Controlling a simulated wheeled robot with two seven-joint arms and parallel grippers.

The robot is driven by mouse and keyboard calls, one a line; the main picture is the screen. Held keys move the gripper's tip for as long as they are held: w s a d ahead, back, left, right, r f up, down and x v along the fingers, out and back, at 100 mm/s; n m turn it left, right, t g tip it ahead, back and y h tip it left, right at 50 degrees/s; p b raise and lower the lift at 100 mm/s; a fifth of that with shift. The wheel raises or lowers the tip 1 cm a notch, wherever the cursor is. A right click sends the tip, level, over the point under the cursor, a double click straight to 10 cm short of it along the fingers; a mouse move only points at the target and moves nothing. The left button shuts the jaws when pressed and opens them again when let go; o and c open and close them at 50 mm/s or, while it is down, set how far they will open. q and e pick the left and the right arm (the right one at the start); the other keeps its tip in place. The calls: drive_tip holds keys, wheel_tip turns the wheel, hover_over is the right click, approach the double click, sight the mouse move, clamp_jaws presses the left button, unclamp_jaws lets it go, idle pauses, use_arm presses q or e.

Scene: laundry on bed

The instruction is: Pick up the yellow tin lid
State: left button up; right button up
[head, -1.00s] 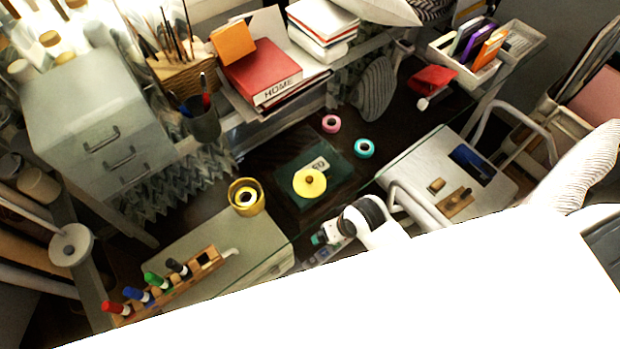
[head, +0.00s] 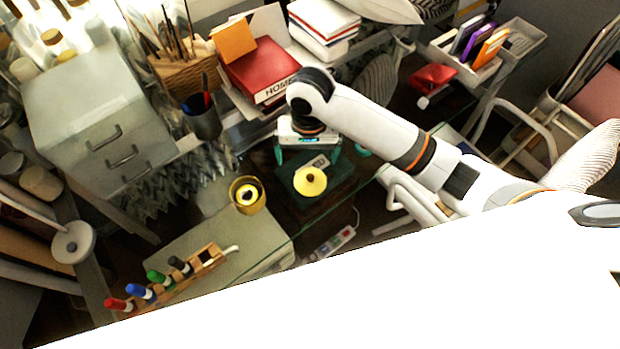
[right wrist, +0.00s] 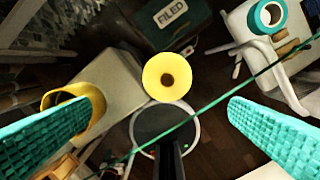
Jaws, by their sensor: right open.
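The yellow tin lid (head: 310,182) is a round disc with a small dark knob at its centre, near the dark green box. It also shows in the right wrist view (right wrist: 168,66), centred ahead between the fingers. My right gripper (head: 308,152) is open and empty, with teal fingers spread wide. In the head view it appears just behind the lid; in the right wrist view (right wrist: 165,112) a gap shows between lid and fingers. The yellow tin (head: 238,202) stands to the left of the lid, partly behind a finger in the wrist view. My left gripper is not in view.
A marker rack (head: 195,268) stands at lower left, and a red HOME binder (head: 258,70) lies behind my gripper. The green box (head: 287,178) is beside the lid. A clear panel's green edge (right wrist: 215,100) crosses the wrist view. A teal tape roll (right wrist: 257,20) is at right.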

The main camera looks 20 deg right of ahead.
hover_over(310, 174)
drive_tip(key=shift+m, duration=0.3)
drive_tip(key=f, duration=0.5)
drive_tip(key=shift+s+a+f+p, duration=0.15)
drive_tip(key=shift+s+f+p, duration=0.15)
drive_tip(key=shift+p, duration=0.1)
drive_tip(key=shift+w+f+p, duration=0.15)
drive_tip(key=shift+f+p, duration=0.1)
drive_tip(key=shift+f, duration=1.1)
drive_tip(key=shift+w+f+p, duration=0.1)
drive_tip(key=shift+f+p, duration=0.1)
drive_tip(key=shift+f, duration=1.15)
drive_tip(key=c, duration=1.1)
